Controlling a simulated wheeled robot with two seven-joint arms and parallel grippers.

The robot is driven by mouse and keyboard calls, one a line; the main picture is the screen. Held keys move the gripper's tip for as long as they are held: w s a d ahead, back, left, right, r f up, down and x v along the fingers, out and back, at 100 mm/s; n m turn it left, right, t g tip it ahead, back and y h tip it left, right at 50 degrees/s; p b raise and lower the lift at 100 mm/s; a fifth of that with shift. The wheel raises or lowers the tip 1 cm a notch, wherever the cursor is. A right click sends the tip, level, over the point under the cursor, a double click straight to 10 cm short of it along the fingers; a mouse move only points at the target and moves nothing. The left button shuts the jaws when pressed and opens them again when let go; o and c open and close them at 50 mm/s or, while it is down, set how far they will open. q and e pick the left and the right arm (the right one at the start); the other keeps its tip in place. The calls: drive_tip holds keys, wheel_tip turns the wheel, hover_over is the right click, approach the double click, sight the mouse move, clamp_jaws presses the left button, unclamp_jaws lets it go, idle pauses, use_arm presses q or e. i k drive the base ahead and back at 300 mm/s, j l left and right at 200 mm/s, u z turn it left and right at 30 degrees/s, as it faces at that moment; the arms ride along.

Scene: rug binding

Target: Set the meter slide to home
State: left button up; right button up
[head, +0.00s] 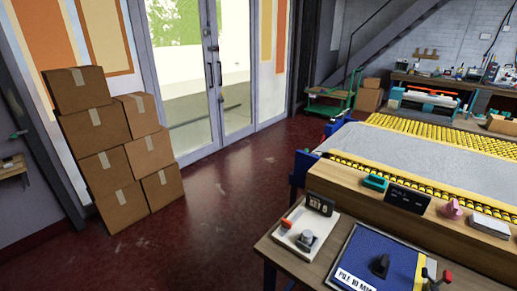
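No part is plainly labelled as the meter slide, and I cannot tell which one it is. A white control plate (299,245) lies on the wooden bench at the lower middle. It carries an orange-red piece (287,223), a grey knob (307,238) and a dark counter box (320,204) at its back. To its right lies a blue panel (356,250) with a black knob (380,265) and a label that seems to read "PILE 10 MM". A red-tipped lever (444,277) stands at that panel's right edge. Neither of my grippers is in view.
Behind the bench, a wooden ledge holds a teal item (375,183), a black display (408,197), a pink item (451,209) and a pale block (490,225). A grey rug (410,155) lies beyond on yellow rollers. Stacked cartons (100,135) stand left; the red floor (220,195) between is clear.

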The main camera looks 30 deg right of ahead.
sight(287, 225)
drive_tip(key=z, duration=1.6)
